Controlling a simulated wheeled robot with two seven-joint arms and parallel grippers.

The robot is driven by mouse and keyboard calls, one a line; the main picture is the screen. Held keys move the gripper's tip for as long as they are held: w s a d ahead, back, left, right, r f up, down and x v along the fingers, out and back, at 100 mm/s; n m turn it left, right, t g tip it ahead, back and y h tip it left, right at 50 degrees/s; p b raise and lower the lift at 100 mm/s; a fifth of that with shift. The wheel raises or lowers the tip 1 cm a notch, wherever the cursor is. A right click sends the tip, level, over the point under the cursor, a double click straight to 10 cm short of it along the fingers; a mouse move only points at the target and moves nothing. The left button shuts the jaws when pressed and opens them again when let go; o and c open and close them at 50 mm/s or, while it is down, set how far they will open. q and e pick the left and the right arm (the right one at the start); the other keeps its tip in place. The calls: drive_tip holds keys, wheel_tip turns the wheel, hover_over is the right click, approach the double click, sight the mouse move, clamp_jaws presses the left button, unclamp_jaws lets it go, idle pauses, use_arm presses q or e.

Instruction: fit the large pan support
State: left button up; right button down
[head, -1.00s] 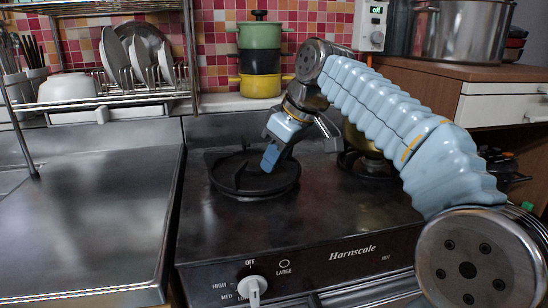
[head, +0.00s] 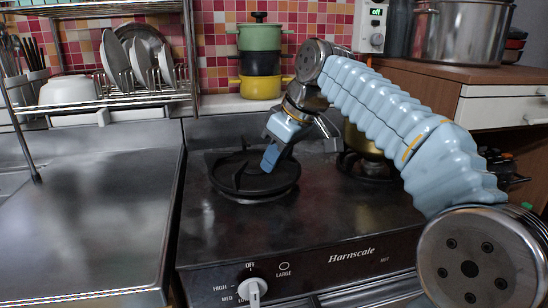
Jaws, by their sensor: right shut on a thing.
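The large pan support (head: 238,188), a dark round ring with inward prongs, sits over the left burner of the stove (head: 310,225). It looks about level; I cannot tell whether it is fully seated. My right gripper (head: 271,157) reaches down from above and is shut on the support near its middle right. The gripper's blue finger hides part of the prongs and the burner under it. My left gripper is not in view.
A steel counter (head: 90,215) lies left of the stove. A dish rack (head: 120,90) and stacked coloured pots (head: 260,60) stand behind. A second burner (head: 368,165) is right of the gripper. A control knob (head: 252,289) is on the front panel.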

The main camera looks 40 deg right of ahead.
drive_tip(key=shift+f+b, duration=0.65)
drive_tip(key=shift+f, duration=0.05)
idle(0.5)
drive_tip(key=c, duration=0.6)
unclamp_jaws()
wheel_tip(320, 180, up, 6)
drive_tip(key=p, duration=0.5)
drive_tip(key=shift+f, duration=0.2)
drive_tip(key=shift+r, duration=1.2)
